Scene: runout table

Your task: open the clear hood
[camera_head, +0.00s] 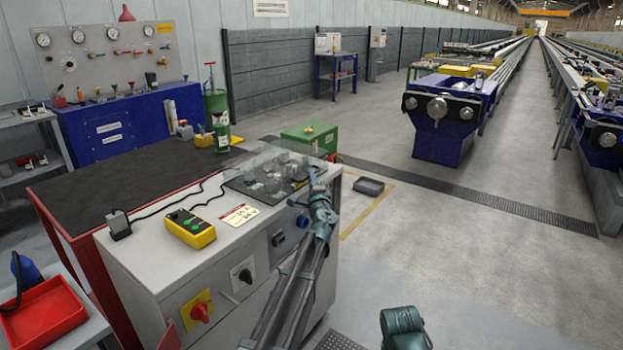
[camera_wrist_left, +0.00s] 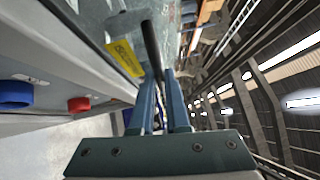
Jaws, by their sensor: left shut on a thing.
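The clear hood (camera_head: 283,152) is at the back right corner of the grey cabinet top, over a dark plate with several small parts. It is see-through, so I cannot tell exactly how far it is lifted. My left gripper (camera_head: 314,184) is at the hood's front right side. In the left wrist view, the fingers of my left gripper (camera_wrist_left: 160,80) are shut on a dark bar-like handle (camera_wrist_left: 151,45). A yellow label (camera_wrist_left: 125,58) shows beside the handle. My right gripper is out of view; only a teal arm part shows at the bottom.
A yellow button box (camera_head: 190,229) and a paper tag (camera_head: 239,215) lie on the cabinet top (camera_head: 150,262). A green can (camera_head: 221,132) and a green box (camera_head: 310,137) stand behind. Floor to the right is mostly clear, with a dark block (camera_head: 369,186).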

